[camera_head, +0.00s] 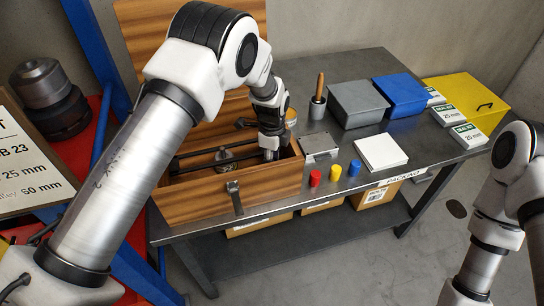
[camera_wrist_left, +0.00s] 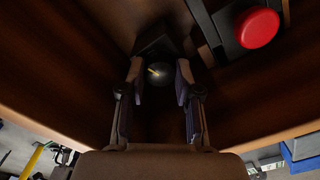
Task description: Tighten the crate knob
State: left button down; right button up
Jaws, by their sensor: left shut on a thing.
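The open wooden crate (camera_head: 230,192) stands at the left of the dark table, with its lid raised behind it. Black bars run across its inside. My left gripper (camera_head: 271,148) reaches down into the crate near its right inner corner. In the left wrist view, my left gripper (camera_wrist_left: 158,66) has its two fingers either side of a round black knob (camera_wrist_left: 159,76) with a yellow mark, and is shut on it. The head view hides the knob behind the gripper. My right arm shows at the right edge; its gripper is out of frame.
A red round cap (camera_wrist_left: 258,27) sits on a dark bar inside the crate. Right of the crate are a metal plate (camera_head: 320,144), small red (camera_head: 315,178), yellow (camera_head: 335,173) and blue (camera_head: 354,168) cylinders, a white pad (camera_head: 380,152), and grey (camera_head: 357,103) and blue (camera_head: 401,95) boxes.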

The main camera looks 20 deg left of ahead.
pick_arm(q)
jog(key=shift+s+f+m, duration=0.1)
jog(key=shift+m, duration=1.6)
jog(key=c, duration=0.8)
grip_release()
jog(key=shift+r, duration=0.3)
notch_tip(320, 180, up, 11)
jog(key=shift+r, duration=0.2)
